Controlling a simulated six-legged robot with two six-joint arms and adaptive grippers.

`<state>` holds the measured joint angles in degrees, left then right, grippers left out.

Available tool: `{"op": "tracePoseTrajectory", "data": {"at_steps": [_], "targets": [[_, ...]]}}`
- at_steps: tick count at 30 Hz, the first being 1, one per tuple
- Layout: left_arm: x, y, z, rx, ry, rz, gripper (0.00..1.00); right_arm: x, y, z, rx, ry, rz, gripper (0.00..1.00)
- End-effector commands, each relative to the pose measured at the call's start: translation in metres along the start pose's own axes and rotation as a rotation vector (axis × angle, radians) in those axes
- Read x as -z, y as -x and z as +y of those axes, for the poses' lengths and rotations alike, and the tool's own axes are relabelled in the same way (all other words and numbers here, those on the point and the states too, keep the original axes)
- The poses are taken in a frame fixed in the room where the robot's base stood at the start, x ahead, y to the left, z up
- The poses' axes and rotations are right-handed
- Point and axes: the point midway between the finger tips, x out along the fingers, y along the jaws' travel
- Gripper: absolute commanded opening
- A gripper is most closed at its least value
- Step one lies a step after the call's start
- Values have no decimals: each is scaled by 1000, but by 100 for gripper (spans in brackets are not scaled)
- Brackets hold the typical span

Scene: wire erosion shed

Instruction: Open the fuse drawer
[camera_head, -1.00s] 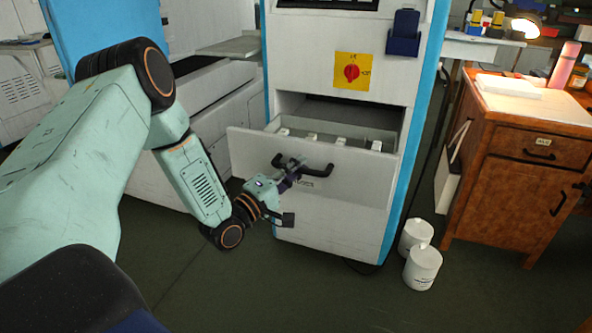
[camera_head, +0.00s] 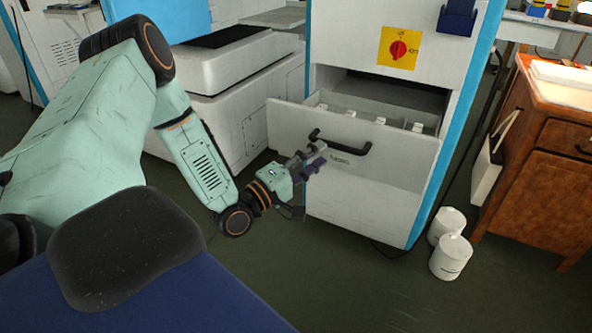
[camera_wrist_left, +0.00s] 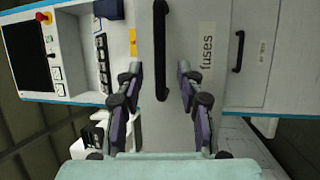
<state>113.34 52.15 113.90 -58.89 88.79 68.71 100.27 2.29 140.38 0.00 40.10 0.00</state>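The fuse drawer (camera_head: 290,125) stands pulled out of the white cabinet, with several pale fuse blocks visible inside it. Its front carries a black bar handle (camera_head: 341,143). In the left wrist view, the handle (camera_wrist_left: 161,50) appears between the spread fingers, beside the "fuses" label (camera_wrist_left: 207,46). My left gripper (camera_head: 314,158) is at the lower left of the handle, in front of the drawer. It is open (camera_wrist_left: 158,76) and holds nothing; I see no finger closed on the handle. My right gripper is not in view.
The white cabinet (camera_head: 370,205) has a red and yellow switch (camera_head: 399,48) above the drawer. Two white tubs (camera_head: 451,257) stand on the floor to its right, near a wooden cupboard (camera_head: 535,185). The floor in front is clear.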

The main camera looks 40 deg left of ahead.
Motion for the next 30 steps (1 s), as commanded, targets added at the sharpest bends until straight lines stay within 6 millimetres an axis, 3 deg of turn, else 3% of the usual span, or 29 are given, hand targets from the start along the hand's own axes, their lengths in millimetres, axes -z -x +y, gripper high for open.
{"op": "tracePoseTrajectory", "data": {"at_steps": [7,15,30], "targets": [[1,32,0,0,3,6,37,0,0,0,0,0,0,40],[1,53,0,0,2,3,37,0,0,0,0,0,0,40],[0,60,0,0,-1,-1,37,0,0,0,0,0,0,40]]}}
